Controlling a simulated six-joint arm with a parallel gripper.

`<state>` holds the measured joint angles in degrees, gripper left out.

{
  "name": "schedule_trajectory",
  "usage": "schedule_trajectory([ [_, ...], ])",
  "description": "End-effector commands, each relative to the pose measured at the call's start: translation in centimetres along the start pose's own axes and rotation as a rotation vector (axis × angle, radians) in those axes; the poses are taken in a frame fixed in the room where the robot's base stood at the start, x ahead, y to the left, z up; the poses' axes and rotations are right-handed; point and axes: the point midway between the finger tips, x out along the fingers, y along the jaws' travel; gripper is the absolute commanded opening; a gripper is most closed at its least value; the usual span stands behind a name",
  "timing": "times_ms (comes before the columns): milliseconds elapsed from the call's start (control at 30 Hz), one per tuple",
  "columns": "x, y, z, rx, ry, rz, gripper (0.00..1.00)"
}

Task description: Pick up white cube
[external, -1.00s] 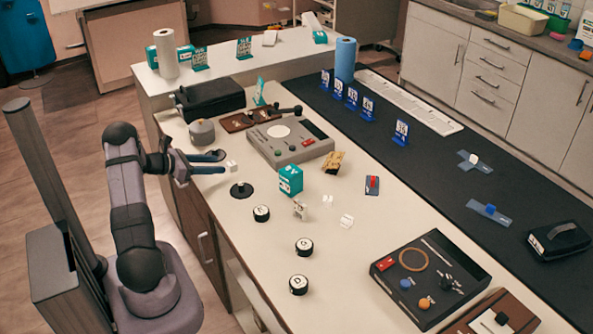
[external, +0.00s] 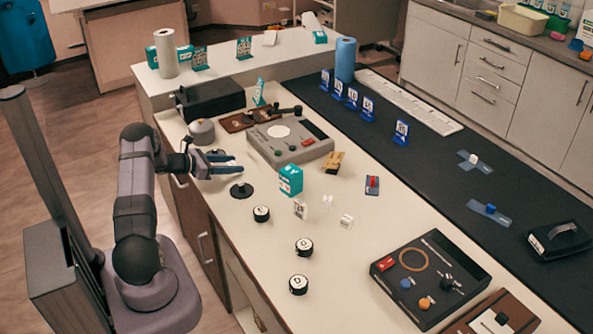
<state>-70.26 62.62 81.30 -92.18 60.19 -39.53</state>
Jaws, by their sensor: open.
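My gripper (external: 236,163) is open, with its two dark blue fingers pointing right over the left edge of the white bench, near the round grey pot. Another small white cube (external: 347,221) with dark marks sits in the open on the bench, right of the teal box. A further white block (external: 473,158) sits on a blue strip on the dark bench.
A black disc with a knob (external: 241,190) lies just below the fingers. The grey pot (external: 202,132) and a grey control box (external: 292,145) stand beyond them. The teal box (external: 290,181) is to the right. Several round black-and-white pieces (external: 304,246) lie nearer.

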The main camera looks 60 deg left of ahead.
Motion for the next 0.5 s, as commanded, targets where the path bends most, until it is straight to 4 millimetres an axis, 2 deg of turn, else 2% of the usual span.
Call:
schedule_trajectory([
  [167,0.04,0.0,-0.04,-0.001,0.0,0.0,0.45],
  [200,0.03,0.01,-0.04,0.0,0.0,0.0,0.43],
  [367,0.01,0.01,-0.04,-0.001,0.0,0.0,0.05],
  [400,0.01,0.01,-0.04,-0.001,0.0,0.0,0.02],
  [500,0.0,0.01,-0.02,0.0,0.0,0.0,0.02],
])
